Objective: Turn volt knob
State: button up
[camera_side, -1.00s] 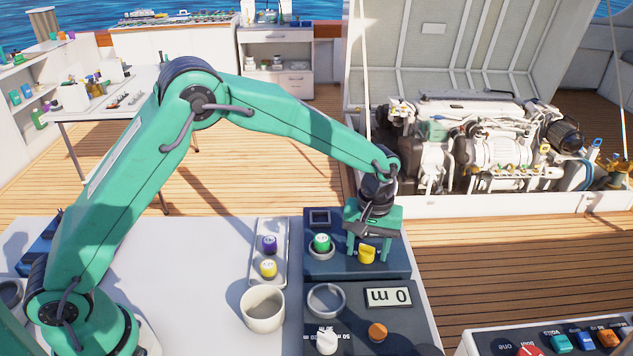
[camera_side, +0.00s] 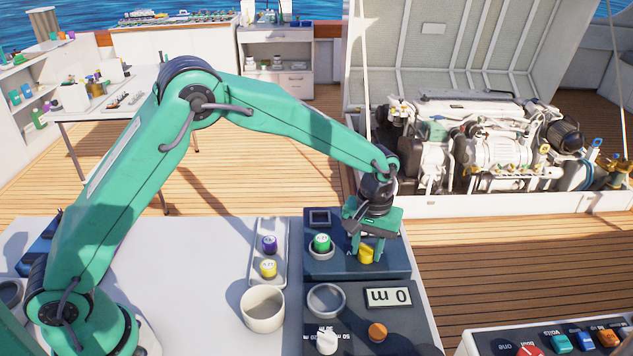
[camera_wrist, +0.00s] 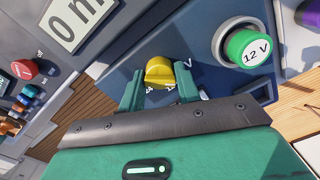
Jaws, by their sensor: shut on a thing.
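The yellow knob (camera_side: 366,256) sits on the dark blue panel (camera_side: 330,264) at the right of the table. In the wrist view the yellow knob (camera_wrist: 159,72) lies between my two fingers, with small white letters on the panel by it. My gripper (camera_side: 366,250) points down over the panel and is shut on the knob. The gripper (camera_wrist: 158,88) in the wrist view has one green finger on each side of it. The knob's underside and exact pointer position are partly hidden by the fingers.
A green 12 V cap (camera_side: 322,242) stands in a ring left of the knob. A meter with a display (camera_side: 388,297), a white dial (camera_side: 327,340) and an orange knob (camera_side: 377,332) is in front. A tray (camera_side: 256,273) with two caps and a cup (camera_side: 262,310) stand left.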

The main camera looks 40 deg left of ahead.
aim_at(368, 247)
jog(key=m, duration=0.5)
jog(key=shift+d, duration=0.2)
jog(key=m, duration=0.5)
jog(key=shift+r+t, duration=0.1)
jog(key=shift+t, duration=0.2)
jog(key=o, duration=0.9)
jog(key=shift+a, duration=0.1)
jog(key=shift+o, duration=0.2)
jog(key=shift+r, duration=3.85)
